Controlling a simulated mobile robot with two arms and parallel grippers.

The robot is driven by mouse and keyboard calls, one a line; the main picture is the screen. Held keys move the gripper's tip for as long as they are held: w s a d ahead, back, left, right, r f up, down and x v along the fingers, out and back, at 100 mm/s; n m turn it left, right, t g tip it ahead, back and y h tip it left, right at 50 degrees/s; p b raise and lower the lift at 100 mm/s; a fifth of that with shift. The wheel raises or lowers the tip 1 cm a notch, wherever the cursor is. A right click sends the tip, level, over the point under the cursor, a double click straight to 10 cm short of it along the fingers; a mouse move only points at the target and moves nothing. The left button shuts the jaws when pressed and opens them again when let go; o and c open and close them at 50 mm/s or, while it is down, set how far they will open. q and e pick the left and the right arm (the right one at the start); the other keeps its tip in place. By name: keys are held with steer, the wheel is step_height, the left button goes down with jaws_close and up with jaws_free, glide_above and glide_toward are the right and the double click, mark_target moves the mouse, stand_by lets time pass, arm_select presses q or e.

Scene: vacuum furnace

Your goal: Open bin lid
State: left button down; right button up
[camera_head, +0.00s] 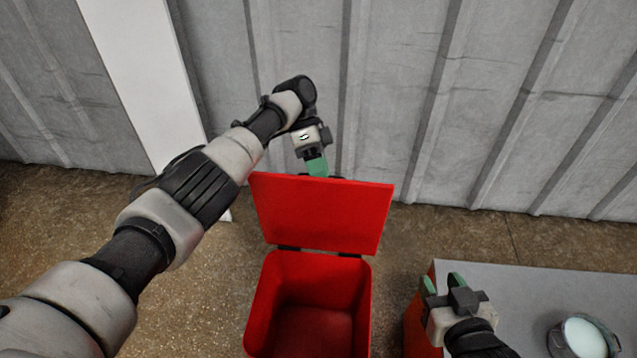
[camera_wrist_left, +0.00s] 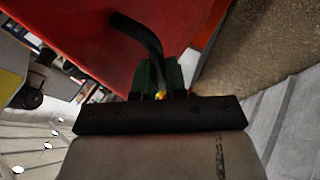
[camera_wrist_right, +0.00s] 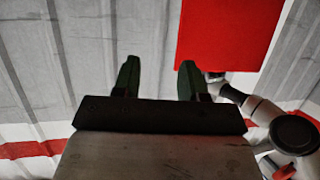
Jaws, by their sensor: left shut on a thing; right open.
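The red bin (camera_head: 300,262) stands in the middle of the head view, and I see down into its empty-looking inside. Its red lid (camera_head: 322,215) is hinged at the back edge and stands raised, nearly upright. My left gripper (camera_head: 317,168) is at the lid's top edge, behind it. In the left wrist view its green fingers (camera_wrist_left: 159,76) are shut on a black curved handle (camera_wrist_left: 143,38) on the red lid. My right gripper (camera_head: 443,285) is open and empty, right of the bin over a grey table; its spread fingers show in the right wrist view (camera_wrist_right: 158,80).
The grey table (camera_head: 530,285) is at the right and bears a round container (camera_head: 583,338) with pale contents. A corrugated grey wall (camera_head: 410,100) and a white post (camera_head: 145,80) stand behind the bin. Brown floor (camera_head: 450,230) lies between wall and table.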

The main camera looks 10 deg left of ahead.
arm_select(q)
steer(key=shift+w+a+f+g+b, duration=0.15)
steer(key=shift+f+b, duration=0.15)
steer(key=shift+b, duration=0.25)
steer(key=shift+w+f+g+b, duration=0.15)
steer(key=shift+f+b, duration=0.15)
steer(key=shift+b, duration=0.2)
arm_select(e)
step_height(320, 180, up, 6)
steer(key=w+a+t+y, duration=0.1)
steer(key=t, duration=0.4)
steer(key=shift+a+y, duration=0.15)
steer(key=shift+y, duration=0.15)
arm_select(q)
steer(key=shift+s, duration=0.1)
steer(key=c, duration=1.5)
jaws_free()
steer(key=o, duration=0.3)
steer(key=shift+w+a+f, duration=0.1)
steer(key=shift+w, duration=0.1)
steer(key=shift+o, duration=0.2)
steer(key=shift+r, duration=0.25)
arm_select(e)
steer(key=shift+w, duration=0.15)
